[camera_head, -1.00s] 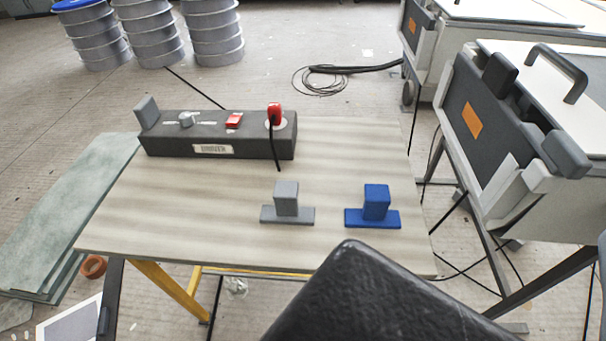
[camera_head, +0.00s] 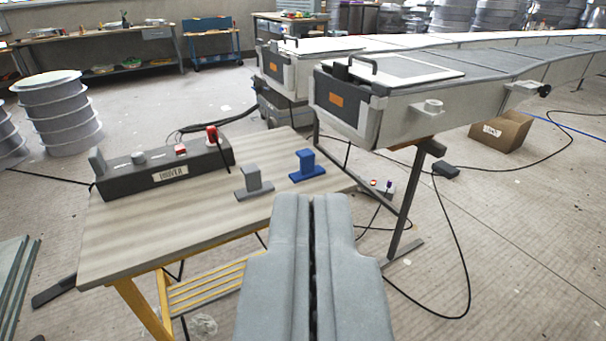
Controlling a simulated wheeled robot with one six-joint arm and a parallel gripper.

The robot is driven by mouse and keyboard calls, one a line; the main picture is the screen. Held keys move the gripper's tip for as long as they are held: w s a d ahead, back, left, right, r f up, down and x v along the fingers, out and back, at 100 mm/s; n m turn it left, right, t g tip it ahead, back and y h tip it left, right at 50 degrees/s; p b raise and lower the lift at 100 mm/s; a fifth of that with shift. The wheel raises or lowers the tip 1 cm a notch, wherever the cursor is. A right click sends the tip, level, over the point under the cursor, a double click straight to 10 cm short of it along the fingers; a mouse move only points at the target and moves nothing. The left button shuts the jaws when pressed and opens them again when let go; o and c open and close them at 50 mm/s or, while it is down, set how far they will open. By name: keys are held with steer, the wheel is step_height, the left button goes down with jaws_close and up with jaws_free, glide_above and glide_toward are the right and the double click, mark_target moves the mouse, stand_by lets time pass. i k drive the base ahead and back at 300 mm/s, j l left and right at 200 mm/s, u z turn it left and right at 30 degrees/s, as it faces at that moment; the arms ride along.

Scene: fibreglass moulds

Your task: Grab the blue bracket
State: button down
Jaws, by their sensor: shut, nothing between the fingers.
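The blue bracket (camera_head: 307,166) stands upright on the right part of the wooden table (camera_head: 130,232), near its right edge. It has a flat base with a block rising from it. A grey bracket (camera_head: 253,182) of like shape stands to its left. My gripper (camera_head: 312,200) is shut and empty, at the lower middle of the view. Its fingertips appear below the blue bracket in the picture and apart from it. The blue bracket is in full view.
A dark control box (camera_head: 165,166) with red switches lies along the table's back. A large mould machine (camera_head: 345,105) stands just beyond the table's right edge. Cables run over the floor at right. A cardboard box (camera_head: 500,132) and ribbed drums (camera_head: 62,115) stand farther off.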

mark_target(308, 169)
steer(key=i+l+u, duration=0.2)
steer(key=i+l, duration=0.2)
steer(key=i, duration=0.2)
steer(key=i+l+u, duration=0.2)
steer(key=i+l, duration=0.3)
steer(key=i, duration=0.1)
